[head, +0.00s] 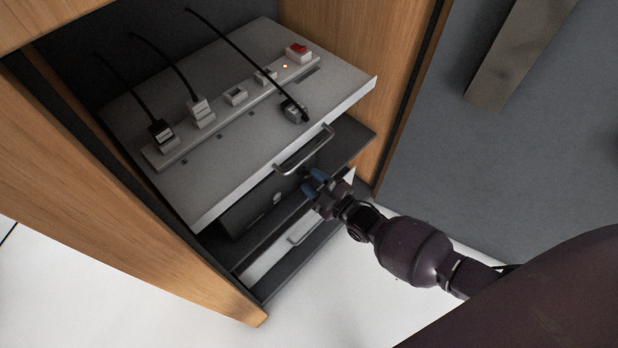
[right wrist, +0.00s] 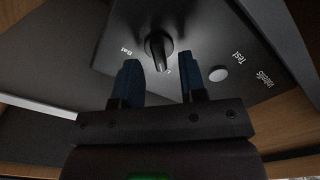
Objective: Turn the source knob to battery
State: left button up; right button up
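The black source knob (right wrist: 158,46) sits on a dark panel (right wrist: 205,30) in the right wrist view. Its bar points down in the picture, toward a label mostly hidden beside it. A "Bat" label (right wrist: 126,51) is to its left. My right gripper (right wrist: 160,72) is open, with its blue fingers on either side of the knob in the picture; I see no clear contact. In the head view, my right gripper (head: 316,182) is at the front of the dark panel (head: 248,211), below the shelf, and the knob is not clearly visible there. My left gripper is not in view.
A grey pulled-out shelf (head: 215,165) with a handle (head: 303,151) overhangs the panel. It carries a power strip (head: 220,113) with plugs and a red switch (head: 298,48). A lower drawer handle (head: 304,228) is below. Wooden cabinet walls (head: 350,60) flank it. A round button (right wrist: 218,74) is near the knob.

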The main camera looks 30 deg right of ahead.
jog(key=shift+w+a, duration=0.2)
jog(key=shift+w, duration=0.45)
jog(key=shift+c, duration=0.3)
grip_shut()
